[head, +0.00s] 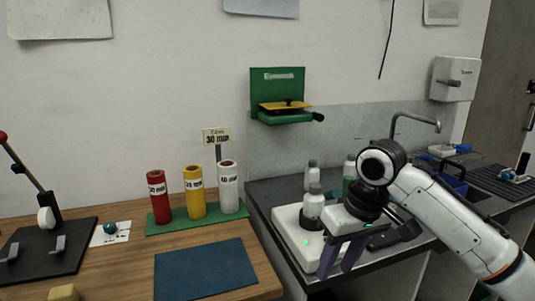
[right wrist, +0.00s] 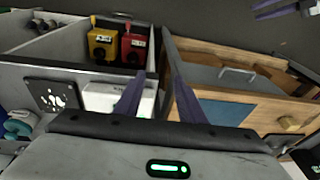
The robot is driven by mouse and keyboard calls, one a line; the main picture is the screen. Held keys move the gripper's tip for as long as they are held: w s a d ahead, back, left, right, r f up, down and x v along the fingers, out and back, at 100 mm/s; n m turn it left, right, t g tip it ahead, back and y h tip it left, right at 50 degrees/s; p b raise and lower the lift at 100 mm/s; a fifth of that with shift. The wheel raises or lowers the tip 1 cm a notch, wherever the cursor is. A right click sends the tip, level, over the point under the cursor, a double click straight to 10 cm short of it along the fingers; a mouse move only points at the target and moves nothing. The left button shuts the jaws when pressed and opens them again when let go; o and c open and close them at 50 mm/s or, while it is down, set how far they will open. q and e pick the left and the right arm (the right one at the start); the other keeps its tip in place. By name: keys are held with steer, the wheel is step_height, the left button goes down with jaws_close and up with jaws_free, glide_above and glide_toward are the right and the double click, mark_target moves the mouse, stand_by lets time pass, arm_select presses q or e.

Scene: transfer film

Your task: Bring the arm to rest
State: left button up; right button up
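My right arm (head: 447,217) reaches in from the right in the head view, bent over the dark counter. Its gripper (head: 338,266) points down in front of a white tray (head: 290,232). In the right wrist view the two purple fingers of the right gripper (right wrist: 158,98) stand apart with nothing held between them. My left arm does not show in the head view. A purple-grey shape at the top right edge of the right wrist view looks like part of my left gripper (right wrist: 275,9), cut off by the frame.
White bottles (head: 313,204) stand by the right gripper. The wooden bench (head: 120,262) holds a blue mat (head: 205,268), red, yellow and white rolls (head: 194,192) and a lever press (head: 45,250). Yellow (right wrist: 102,43) and red (right wrist: 133,45) boxes sit in a compartment. A green holder (head: 278,95) hangs on the wall.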

steer(key=s+a+f+m+t+y, duration=0.1)
steer(key=s+a+f+y, duration=0.2)
steer(key=f, duration=0.9)
steer(key=s+a+f+t+y, duration=0.15)
steer(key=s+a+f, duration=0.3)
steer(key=f, duration=0.65)
steer(key=s+d+f+t+h, duration=0.1)
steer(key=s+d+f, duration=0.2)
steer(key=s, duration=0.3)
steer(key=s+d+f+m+t+h, duration=0.1)
steer(key=s+d+f+t, duration=0.1)
steer(key=s+d+f, duration=0.2)
steer(key=s+d+f+t+h, duration=0.1)
steer(key=s+d+f, duration=0.2)
steer(key=s, duration=0.6)
steer(key=shift+d+f+h, duration=0.35)
steer(key=shift+f, duration=0.35)
